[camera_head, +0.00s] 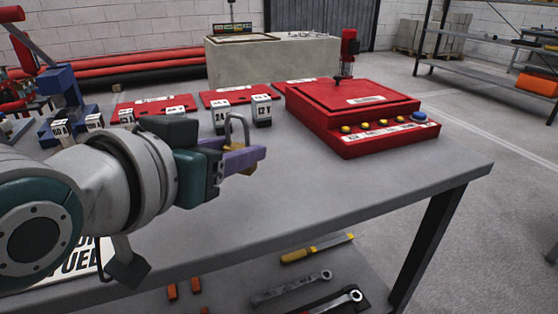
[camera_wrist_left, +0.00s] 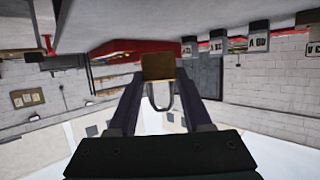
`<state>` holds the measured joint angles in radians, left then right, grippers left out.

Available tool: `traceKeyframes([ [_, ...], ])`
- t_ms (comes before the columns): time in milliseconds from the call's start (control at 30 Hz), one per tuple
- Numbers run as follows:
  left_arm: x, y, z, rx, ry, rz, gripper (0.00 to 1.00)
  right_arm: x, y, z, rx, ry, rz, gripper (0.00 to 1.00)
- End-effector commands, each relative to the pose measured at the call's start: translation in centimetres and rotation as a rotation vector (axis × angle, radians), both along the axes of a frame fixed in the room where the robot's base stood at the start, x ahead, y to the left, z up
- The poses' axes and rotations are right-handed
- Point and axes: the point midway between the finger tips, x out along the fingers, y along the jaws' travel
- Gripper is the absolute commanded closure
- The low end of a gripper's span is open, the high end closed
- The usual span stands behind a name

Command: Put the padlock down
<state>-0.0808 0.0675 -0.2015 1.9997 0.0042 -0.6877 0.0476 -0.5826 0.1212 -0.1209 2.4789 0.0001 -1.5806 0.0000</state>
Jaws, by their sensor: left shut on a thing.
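The padlock has a brass body and a grey shackle (camera_head: 236,125). It is in my left gripper (camera_head: 245,158), which is shut on it. In the head view the shackle stands up above the purple fingers, and the fingers cover much of the body. In the left wrist view the brass body (camera_wrist_left: 158,66) sits between the fingertips, with the shackle on the near side. The gripper is over the grey table (camera_head: 400,175); I cannot tell whether the padlock touches it. My right gripper is not in view.
A red box (camera_head: 350,110) with yellow buttons and a blue button stands right of the gripper. Several small labelled blocks (camera_head: 262,110) and red plates (camera_head: 228,97) stand behind it. The front right of the table is clear. Tools (camera_head: 290,288) lie on a lower shelf.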

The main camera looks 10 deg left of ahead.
Motion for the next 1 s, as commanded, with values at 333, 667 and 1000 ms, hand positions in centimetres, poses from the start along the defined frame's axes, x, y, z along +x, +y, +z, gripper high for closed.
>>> traceKeyframes([
  [333,0.0,0.0,-4.6,-0.001,-0.001,0.000,1.00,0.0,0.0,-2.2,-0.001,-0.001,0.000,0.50],
  [667,0.0,0.0,-5.0,-0.001,-0.003,0.000,1.00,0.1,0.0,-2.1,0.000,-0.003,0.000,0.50],
  [1000,0.0,0.0,-5.3,0.000,-0.001,0.000,0.28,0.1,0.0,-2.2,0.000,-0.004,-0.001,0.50],
])
